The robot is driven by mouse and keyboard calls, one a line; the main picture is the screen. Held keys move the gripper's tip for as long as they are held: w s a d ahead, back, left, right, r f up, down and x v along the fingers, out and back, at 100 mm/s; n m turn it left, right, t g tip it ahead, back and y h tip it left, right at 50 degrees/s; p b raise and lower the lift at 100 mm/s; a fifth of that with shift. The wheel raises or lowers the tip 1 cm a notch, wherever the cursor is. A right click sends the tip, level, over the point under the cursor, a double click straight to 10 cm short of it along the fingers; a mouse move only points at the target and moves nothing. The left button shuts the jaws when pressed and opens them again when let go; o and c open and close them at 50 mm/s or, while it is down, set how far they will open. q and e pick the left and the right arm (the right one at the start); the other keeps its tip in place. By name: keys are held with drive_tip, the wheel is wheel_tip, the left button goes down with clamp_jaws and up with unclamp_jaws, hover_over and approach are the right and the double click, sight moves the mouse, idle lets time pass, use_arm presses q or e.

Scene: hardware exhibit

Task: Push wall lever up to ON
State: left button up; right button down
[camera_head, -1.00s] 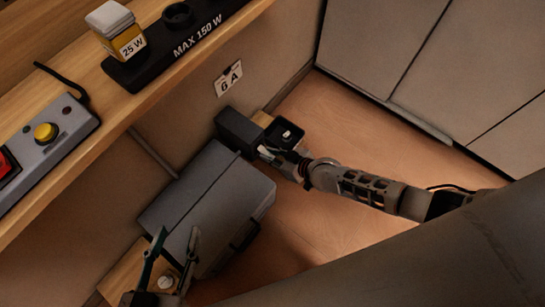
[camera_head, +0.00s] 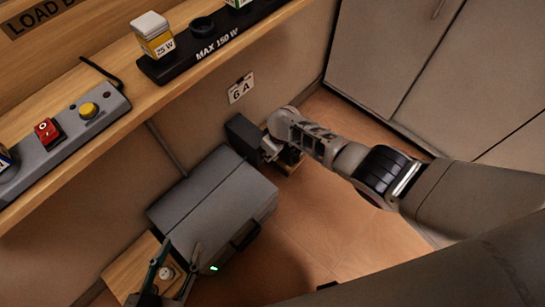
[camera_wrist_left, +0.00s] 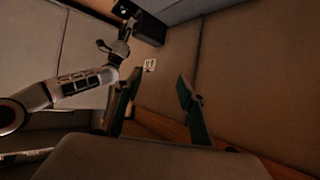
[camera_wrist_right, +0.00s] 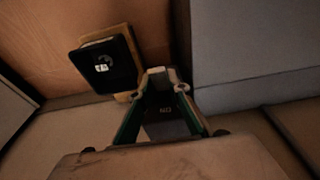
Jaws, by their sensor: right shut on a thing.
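The lever's angle cannot be told.
A black plate on a wooden board (camera_wrist_right: 105,65) is close to my right gripper. The wooden shelf (camera_head: 175,85) overhangs at left. Floor is open at right.

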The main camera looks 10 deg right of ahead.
drive_tip(key=shift+g+h, duration=0.3)
drive_tip(key=shift+g, duration=0.1)
use_arm(q)
drive_tip(key=shift+w+d+r, duration=0.35)
drive_tip(key=shift+w+r, duration=0.05)
drive_tip(key=shift+r, duration=0.2)
use_arm(e)
drive_tip(key=shift+r, duration=0.1)
use_arm(q)
drive_tip(key=shift+s+f, duration=0.1)
drive_tip(key=shift+f, duration=0.05)
use_arm(e)
drive_tip(key=c, duration=1.9)
unclamp_jaws()
use_arm(q)
drive_tip(key=shift+s+f, duration=0.1)
drive_tip(key=shift+s, duration=0.05)
use_arm(e)
drive_tip(key=shift+a, duration=0.1)
use_arm(q)
drive_tip(key=shift+s+f, duration=0.1)
drive_tip(key=shift+f, duration=0.05)
use_arm(e)
drive_tip(key=shift+w, duration=0.1)
drive_tip(key=shift+r, duration=0.15)
